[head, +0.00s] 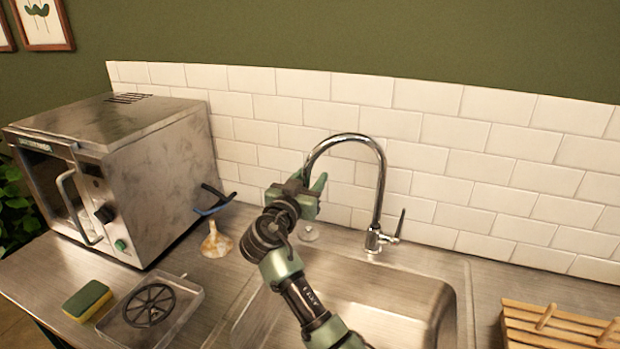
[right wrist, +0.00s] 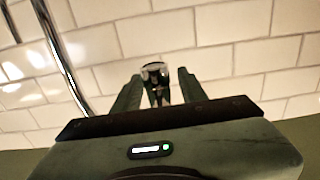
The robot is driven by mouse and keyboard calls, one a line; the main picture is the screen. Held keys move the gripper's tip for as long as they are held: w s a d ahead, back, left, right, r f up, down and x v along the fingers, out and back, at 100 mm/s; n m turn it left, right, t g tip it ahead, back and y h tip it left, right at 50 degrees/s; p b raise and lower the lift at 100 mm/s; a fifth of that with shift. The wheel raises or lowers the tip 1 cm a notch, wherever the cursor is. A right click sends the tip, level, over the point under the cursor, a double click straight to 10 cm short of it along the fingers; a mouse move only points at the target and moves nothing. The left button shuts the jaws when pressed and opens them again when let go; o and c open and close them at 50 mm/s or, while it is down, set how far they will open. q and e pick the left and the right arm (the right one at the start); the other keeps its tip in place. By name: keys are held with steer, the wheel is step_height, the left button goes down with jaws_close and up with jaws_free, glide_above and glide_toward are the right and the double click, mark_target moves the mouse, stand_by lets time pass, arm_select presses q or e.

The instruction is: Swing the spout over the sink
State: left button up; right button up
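The chrome faucet spout (head: 345,138) rises from its base behind the sink (head: 440,300) and arches to the left. Its lever (head: 399,222) stands at the right of the base. My right gripper (head: 308,181) is at the spout's free end. In the right wrist view, the spout tip (right wrist: 155,73) shows between the two spread fingers of the right gripper (right wrist: 160,90). It looks nearer the left finger, with a gap on the right; contact is unclear. My right forearm hides part of the basin and its left rim. My left gripper is not in view.
A metal oven (head: 165,170) stands at the left. A sponge (head: 88,300), a clear tray (head: 190,300) with a black wheel-shaped piece, and a small tan object (head: 215,242) lie on the counter. A wooden rack (head: 560,330) is at right. The tiled wall (head: 480,160) is close behind the faucet.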

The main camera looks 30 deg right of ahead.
jaws_close()
stand_by(1.3)
